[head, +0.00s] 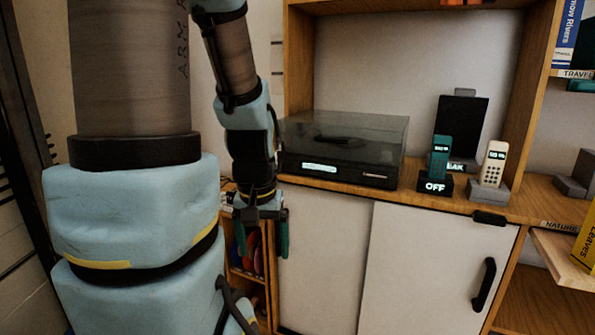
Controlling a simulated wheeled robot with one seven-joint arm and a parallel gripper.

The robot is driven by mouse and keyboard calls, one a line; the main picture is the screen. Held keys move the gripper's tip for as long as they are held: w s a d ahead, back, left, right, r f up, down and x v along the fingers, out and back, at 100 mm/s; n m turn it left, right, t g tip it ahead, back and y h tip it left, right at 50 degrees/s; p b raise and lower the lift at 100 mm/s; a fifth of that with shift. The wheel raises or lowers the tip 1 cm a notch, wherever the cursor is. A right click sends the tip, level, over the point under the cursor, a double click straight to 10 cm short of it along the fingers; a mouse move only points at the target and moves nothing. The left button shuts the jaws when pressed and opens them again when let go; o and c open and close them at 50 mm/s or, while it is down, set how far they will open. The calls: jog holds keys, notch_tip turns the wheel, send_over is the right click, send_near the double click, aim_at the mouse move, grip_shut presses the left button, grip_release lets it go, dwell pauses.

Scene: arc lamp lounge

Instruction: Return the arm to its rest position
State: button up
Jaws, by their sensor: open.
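My arm fills the left of the head view, with light blue joints and brown-grey links. Its forearm hangs down in front of the left end of a wooden shelf unit (530,205). My gripper (262,245) points downward, with its two dark green fingers apart and nothing seen between them. It is beside the left edge of the white sliding doors (320,262), below the shelf top. I cannot tell how far the fingers are from the cabinet.
A record player (345,148) with a smoky lid stands right of my forearm. A teal phone (438,160) and a cream phone (492,168) stand in cradles further right. A dark bookend (578,175) and yellow book (586,240) are at far right.

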notch_tip(320, 180, up, 16)
jog(key=p, duration=1.3)
jog(key=shift+f, duration=0.25)
